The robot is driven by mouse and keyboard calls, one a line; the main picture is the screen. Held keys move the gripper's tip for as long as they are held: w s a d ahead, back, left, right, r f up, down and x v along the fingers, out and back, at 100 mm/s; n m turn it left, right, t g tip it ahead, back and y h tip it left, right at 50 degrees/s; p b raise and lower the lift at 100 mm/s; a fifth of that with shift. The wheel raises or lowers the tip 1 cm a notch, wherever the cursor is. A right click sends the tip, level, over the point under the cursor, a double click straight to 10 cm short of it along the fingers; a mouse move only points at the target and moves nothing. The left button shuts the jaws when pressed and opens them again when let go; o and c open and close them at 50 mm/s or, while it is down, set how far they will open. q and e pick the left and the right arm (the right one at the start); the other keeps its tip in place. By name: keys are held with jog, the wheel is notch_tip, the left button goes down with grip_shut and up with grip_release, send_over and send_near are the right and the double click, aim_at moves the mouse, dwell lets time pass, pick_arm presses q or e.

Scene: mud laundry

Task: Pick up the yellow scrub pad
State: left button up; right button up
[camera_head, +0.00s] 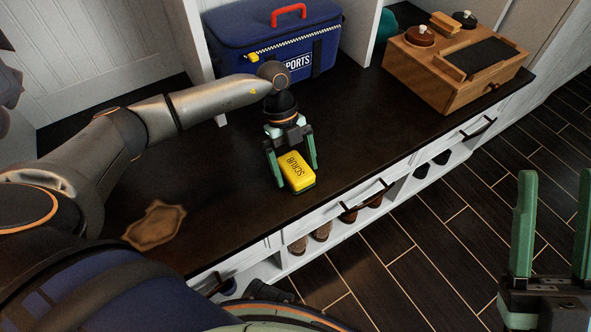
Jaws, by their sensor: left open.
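The yellow scrub pad (297,171), with a dark green underside and the word SCRUB on its top, lies on the dark bench top (232,215) near its front edge. My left gripper (291,172) is open, with its green fingers pointing down, one on either side of the pad. I cannot tell whether the fingers touch it. My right gripper (553,225) is at the lower right over the floor, its two green fingers upright and wide apart, with nothing between them.
A blue sports cooler bag (230,45) with a red handle stands behind my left gripper. A wooden box (455,70) with small items on top is at the right. A brown stain or cloth (155,224) lies at the left. Shoes (322,232) sit in the cubbies below.

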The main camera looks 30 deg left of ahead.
pick_arm(q)
jog(key=shift+f, duration=0.25)
dwell(0.4)
jog(key=c, duration=1.3)
